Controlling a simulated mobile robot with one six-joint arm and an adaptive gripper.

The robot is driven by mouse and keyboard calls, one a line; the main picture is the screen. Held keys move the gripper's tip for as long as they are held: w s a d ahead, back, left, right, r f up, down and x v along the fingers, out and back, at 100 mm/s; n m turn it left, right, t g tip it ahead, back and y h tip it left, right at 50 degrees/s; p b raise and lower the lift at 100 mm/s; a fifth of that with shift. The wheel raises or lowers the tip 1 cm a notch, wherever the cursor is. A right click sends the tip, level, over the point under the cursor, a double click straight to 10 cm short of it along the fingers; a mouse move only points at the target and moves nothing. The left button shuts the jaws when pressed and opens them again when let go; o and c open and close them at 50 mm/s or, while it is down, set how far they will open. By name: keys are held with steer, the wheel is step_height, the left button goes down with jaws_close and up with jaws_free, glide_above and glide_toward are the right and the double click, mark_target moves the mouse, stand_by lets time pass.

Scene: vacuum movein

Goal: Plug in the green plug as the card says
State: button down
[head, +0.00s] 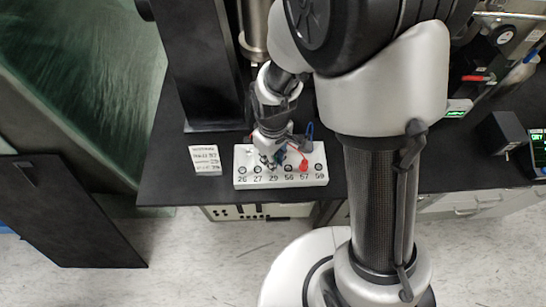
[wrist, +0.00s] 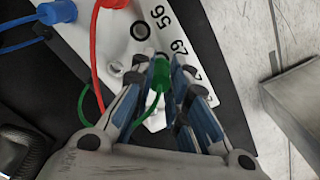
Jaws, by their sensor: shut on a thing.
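My gripper (wrist: 168,82) is shut on the green plug (wrist: 160,76), which sits between the fingertips with its green cable (wrist: 86,108) looping out to the left. The white socket strip (head: 242,179) carries a row of labels, 26, 27, 29, 56, 57 and 59. In the head view my gripper (head: 268,158) is over the strip near the 27 and 29 sockets. In the wrist view the plug tip is close to the 29 label; whether it is in a socket I cannot tell. The card (head: 205,160) lies left of the strip; its writing is too small to read surely.
A red plug (head: 303,165) is at the 57 position, and its red cable (wrist: 96,50) arches beside my fingers. A blue plug (wrist: 58,12) is farther along the strip. An open socket (wrist: 140,31) shows by 56. The black table is bare around the card.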

steer(key=shift+f+b, duration=0.9)
steer(key=shift+f, duration=0.2)
stand_by(0.7)
steer(key=c, duration=1.5)
jaws_free()
step_height(320, 180, up, 12)
steer(key=shift+f, duration=0.15)
steer(key=shift+r, duration=0.2)
